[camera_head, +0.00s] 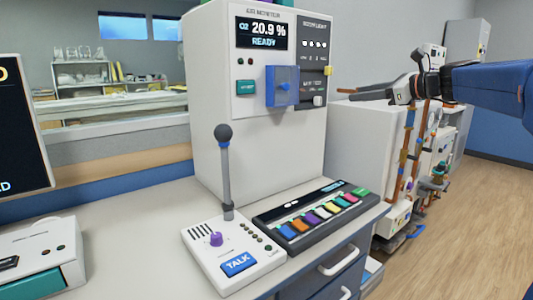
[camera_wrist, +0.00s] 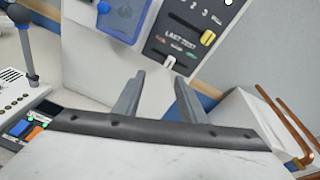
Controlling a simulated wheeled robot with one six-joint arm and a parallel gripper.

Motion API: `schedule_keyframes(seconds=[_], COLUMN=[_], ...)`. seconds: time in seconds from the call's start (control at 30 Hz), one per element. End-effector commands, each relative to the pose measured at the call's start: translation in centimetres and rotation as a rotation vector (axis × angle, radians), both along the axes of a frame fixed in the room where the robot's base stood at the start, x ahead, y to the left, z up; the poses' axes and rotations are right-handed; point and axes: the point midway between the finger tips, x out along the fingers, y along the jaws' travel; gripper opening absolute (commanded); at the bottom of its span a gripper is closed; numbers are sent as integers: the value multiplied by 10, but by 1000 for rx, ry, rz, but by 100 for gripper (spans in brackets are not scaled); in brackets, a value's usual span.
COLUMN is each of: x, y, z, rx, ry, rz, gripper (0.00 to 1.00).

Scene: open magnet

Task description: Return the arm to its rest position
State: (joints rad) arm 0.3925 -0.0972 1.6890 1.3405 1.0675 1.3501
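My gripper (camera_head: 346,94) is at the right in the head view, at the end of my blue arm, which reaches in from the right edge. It is in the air to the right of the tall white monitor cabinet (camera_head: 225,130), above a lower white cabinet. In the wrist view the two grey fingers of my gripper (camera_wrist: 158,88) stand apart with nothing between them. The wrist view also shows the cabinet's dark panel (camera_wrist: 190,35) with a yellow slider knob, beyond the fingers. I cannot tell the exact gap to the cabinet.
A talk microphone unit (camera_head: 235,258) and a keypad with coloured keys (camera_head: 315,212) sit on the counter (camera_head: 130,235). A blue clear cover (camera_head: 282,86) juts from the cabinet front. Copper pipes (camera_head: 405,150) stand below my gripper. The floor at right is clear.

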Motion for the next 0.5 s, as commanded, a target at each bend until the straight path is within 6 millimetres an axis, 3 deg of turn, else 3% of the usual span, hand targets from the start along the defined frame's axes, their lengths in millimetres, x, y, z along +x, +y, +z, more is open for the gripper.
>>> schedule_keyframes(seconds=[0.03, 0.2, 0.5], x=[-21, -87, -214], y=[18, 57, 86], z=[-17, -84, -203], rx=[-96, -452, -1048], ry=[-9, -47, -160], rz=[32, 168, 511], gripper=[38, 38, 38])
